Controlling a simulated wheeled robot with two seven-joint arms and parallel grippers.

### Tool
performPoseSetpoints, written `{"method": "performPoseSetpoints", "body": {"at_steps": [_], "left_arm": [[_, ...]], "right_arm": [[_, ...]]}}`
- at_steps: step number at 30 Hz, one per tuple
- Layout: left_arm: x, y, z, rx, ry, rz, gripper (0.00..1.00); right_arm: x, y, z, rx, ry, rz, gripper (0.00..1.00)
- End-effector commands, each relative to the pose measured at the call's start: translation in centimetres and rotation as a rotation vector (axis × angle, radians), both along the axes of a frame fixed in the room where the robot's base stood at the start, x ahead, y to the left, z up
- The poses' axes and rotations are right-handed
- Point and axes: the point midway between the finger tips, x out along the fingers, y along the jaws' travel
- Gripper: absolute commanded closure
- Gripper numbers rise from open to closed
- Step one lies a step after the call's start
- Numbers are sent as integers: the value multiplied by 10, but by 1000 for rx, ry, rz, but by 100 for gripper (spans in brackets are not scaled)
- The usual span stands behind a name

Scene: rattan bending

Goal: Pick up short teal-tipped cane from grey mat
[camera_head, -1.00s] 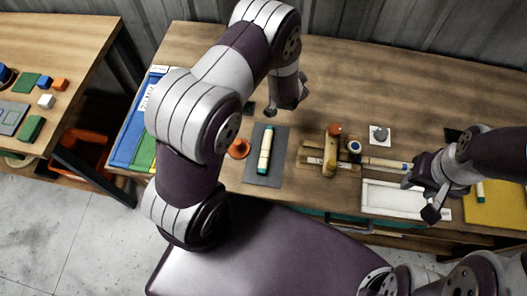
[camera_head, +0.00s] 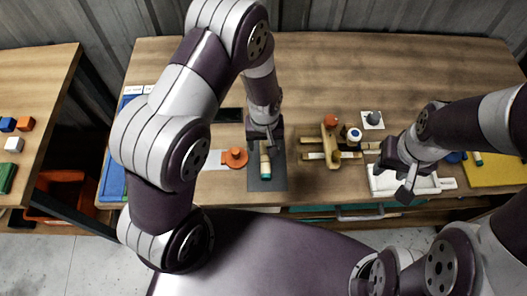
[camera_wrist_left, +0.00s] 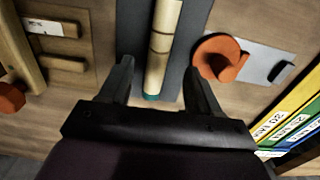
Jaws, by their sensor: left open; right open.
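The short cane (camera_head: 265,164) is a pale rod with a teal tip, lying lengthwise on the grey mat (camera_head: 277,181). My left gripper (camera_head: 265,138) is above the far part of the cane and hides its far end in the head view. In the left wrist view the cane (camera_wrist_left: 161,48) runs between the two open fingers of the left gripper (camera_wrist_left: 159,90), with its teal end near the gripper's palm. The fingers look apart from the cane. My right gripper (camera_head: 402,184) is open over the white tray (camera_head: 384,186).
An orange round piece (camera_head: 235,157) stands left of the mat, and it also shows in the left wrist view (camera_wrist_left: 222,57). A wooden jig (camera_head: 329,149) stands to the right. A yellow mat (camera_head: 497,172) lies far right. The back of the table is clear.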

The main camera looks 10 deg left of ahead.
Motion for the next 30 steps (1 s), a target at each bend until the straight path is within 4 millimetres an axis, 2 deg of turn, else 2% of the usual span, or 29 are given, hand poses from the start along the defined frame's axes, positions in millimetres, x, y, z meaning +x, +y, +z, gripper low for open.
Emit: {"method": "performPoseSetpoints", "body": {"at_steps": [3, 6, 9, 14, 15, 20, 21, 30], "left_arm": [[-2, 1, -19, 2, 8, 0, 37], [0, 1, -38, 1, 3, 0, 37], [0, 1, -46, 1, 1, 0, 37], [0, 1, -47, 0, 0, 0, 37], [0, 1, -47, 0, 0, -1, 40], [0, 1, -47, 0, 0, -1, 93], [0, 1, -47, 0, 0, -1, 98], [1, 1, -45, 0, 0, -1, 98]], "right_arm": [[0, 0, 14, 0, 0, 0, 57], [0, 0, 15, 0, 0, 0, 57], [0, 0, 15, 0, 0, 0, 57], [0, 0, 14, 0, 0, 0, 57], [0, 0, 14, 0, 0, 0, 57], [0, 0, 14, 0, 0, 0, 57], [0, 0, 14, 0, 0, 0, 57], [0, 0, 14, 0, 0, 0, 57]]}}
